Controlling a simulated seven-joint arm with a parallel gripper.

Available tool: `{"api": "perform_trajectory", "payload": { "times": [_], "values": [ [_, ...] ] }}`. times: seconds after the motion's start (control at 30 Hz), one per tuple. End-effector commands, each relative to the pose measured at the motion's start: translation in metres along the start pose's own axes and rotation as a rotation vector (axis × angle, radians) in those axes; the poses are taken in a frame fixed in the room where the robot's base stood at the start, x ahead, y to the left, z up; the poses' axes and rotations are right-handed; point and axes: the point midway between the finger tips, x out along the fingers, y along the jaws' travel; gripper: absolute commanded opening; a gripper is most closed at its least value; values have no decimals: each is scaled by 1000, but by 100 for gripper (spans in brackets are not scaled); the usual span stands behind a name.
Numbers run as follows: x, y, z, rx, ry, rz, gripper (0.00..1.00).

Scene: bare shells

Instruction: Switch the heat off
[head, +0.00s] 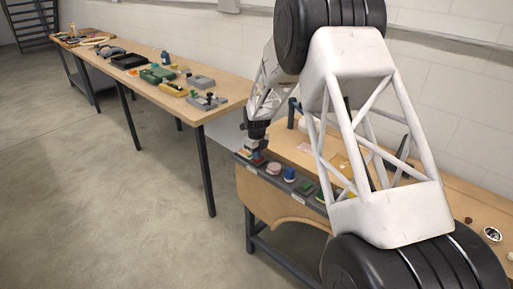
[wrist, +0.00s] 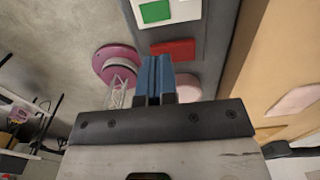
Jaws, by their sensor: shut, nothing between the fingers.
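My gripper (head: 256,146) is over the left end of a dark control strip (head: 298,198) on the bench front. In the wrist view its blue fingers (wrist: 154,62) are together with nothing between them. A red block (wrist: 172,48) lies just beyond the fingertips; I cannot tell whether they touch it. A white plate with a green square (wrist: 157,11) is farther up. A magenta round piece (wrist: 117,60) is left of the fingers, and a pale pink round piece (wrist: 187,86) is partly hidden behind them. No heat label is readable.
Along the strip are a pink round piece (head: 273,168), a blue knob (head: 289,174) and a green piece (head: 305,187). A long wooden table (head: 215,88) with trays and tools stands at the left. My white arm covers much of the bench. Open floor lies in front.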

Motion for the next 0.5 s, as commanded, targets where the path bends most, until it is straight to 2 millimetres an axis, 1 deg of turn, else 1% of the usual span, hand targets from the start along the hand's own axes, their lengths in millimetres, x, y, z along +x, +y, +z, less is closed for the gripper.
{"api": "perform_trajectory", "payload": {
  "times": [0.17, 0.5],
  "values": [
    [8, 0, 0, 0, -1, -1, 0],
    [9, 0, 0, 0, -1, -1, 0]
  ]
}}
